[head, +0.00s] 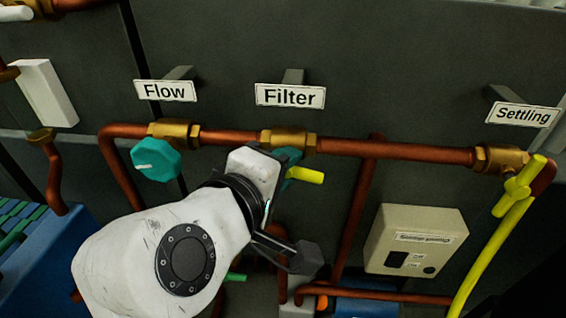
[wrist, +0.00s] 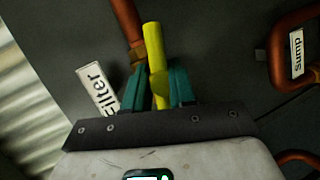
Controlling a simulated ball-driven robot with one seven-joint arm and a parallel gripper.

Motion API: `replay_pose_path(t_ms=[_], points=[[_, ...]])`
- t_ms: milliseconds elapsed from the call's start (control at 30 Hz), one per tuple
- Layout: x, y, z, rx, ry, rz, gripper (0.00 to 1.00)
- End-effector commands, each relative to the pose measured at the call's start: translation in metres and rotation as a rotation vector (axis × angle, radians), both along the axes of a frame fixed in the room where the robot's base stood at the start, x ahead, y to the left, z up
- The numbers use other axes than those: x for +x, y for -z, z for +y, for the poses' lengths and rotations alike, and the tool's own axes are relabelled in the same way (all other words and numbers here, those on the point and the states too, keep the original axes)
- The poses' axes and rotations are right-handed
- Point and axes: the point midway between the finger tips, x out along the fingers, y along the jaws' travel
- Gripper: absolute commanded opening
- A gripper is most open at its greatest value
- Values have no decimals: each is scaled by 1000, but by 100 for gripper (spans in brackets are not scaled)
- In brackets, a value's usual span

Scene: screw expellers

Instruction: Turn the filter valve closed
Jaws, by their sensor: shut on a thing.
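The filter valve is a brass body (head: 290,141) on the horizontal copper pipe, under the "Filter" sign (head: 290,96). Its yellow handle (head: 307,175) sticks out to the right in the head view, roughly along the pipe and tilted slightly down. My gripper (head: 287,163) is at this valve, with its teal fingers partly hidden behind my white wrist. In the wrist view the yellow handle (wrist: 154,45) stands between the two teal fingers of my gripper (wrist: 160,85), which is shut on it. The handle's inner end is hidden there.
The flow valve with a teal knob (head: 156,160) is close on the left. The settling valve with a yellow handle (head: 515,188) is at the far right. A beige switch box (head: 416,240) and a vertical copper pipe (head: 358,215) lie right of my arm. A dark panel is behind.

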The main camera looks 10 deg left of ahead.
Motion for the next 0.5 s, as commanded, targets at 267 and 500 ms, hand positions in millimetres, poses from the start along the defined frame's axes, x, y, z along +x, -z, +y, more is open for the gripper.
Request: replay_pose_path(t_ms=[267,500], points=[[0,3,-2,256,3,0,0],[0,3,-2,485,2,-9,0]])
